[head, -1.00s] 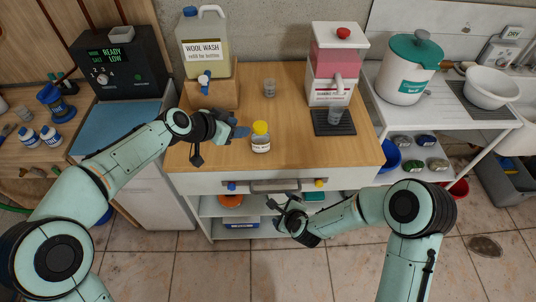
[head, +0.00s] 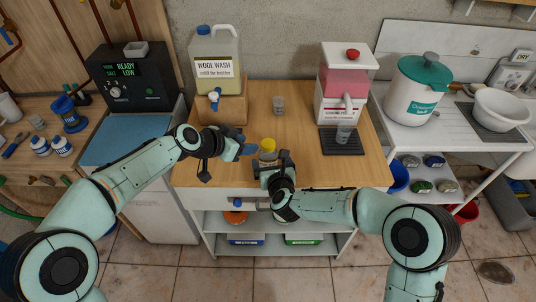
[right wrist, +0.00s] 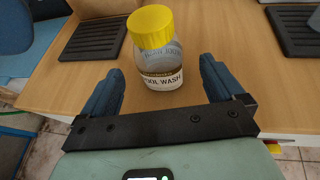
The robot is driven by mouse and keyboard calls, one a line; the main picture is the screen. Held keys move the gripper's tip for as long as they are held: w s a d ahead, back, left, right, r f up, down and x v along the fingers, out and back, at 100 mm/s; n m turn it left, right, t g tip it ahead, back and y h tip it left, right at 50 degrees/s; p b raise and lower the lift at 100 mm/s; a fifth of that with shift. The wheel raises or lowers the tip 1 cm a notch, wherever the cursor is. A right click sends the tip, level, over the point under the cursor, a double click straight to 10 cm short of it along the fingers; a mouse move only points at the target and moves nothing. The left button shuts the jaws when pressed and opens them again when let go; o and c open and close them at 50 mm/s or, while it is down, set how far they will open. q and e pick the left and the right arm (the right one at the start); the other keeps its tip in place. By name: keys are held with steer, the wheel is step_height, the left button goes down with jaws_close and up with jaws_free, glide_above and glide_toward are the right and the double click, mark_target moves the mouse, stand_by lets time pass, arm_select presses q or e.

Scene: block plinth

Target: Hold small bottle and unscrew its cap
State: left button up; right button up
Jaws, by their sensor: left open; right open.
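The small bottle (right wrist: 158,70) stands upright on the wooden counter, clear with a white label and a yellow cap (right wrist: 151,26). In the head view its yellow cap (head: 268,145) shows, and the body is partly hidden behind my right gripper. My right gripper (right wrist: 158,90) is open, with its blue fingers pointing at the bottle from the front, one to each side in the picture; I cannot tell whether the bottle is between them. My left gripper (head: 246,150) is open just left of the bottle, apart from the cap.
A wool wash jug (head: 215,58) stands on a wooden block (head: 222,109) at the back left. A small glass (head: 278,105) stands behind the bottle. A pink dispenser (head: 343,84) and a dark tray (head: 341,142) are at the right. The counter's middle (head: 292,128) is clear.

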mark_target(267, 153)
steer(key=x, duration=0.7)
steer(key=shift+w+f, duration=0.1)
steer(key=shift+w, duration=0.05)
steer(key=c, duration=1.1)
steer(key=o, duration=1.2)
steer(key=v, duration=1.2)
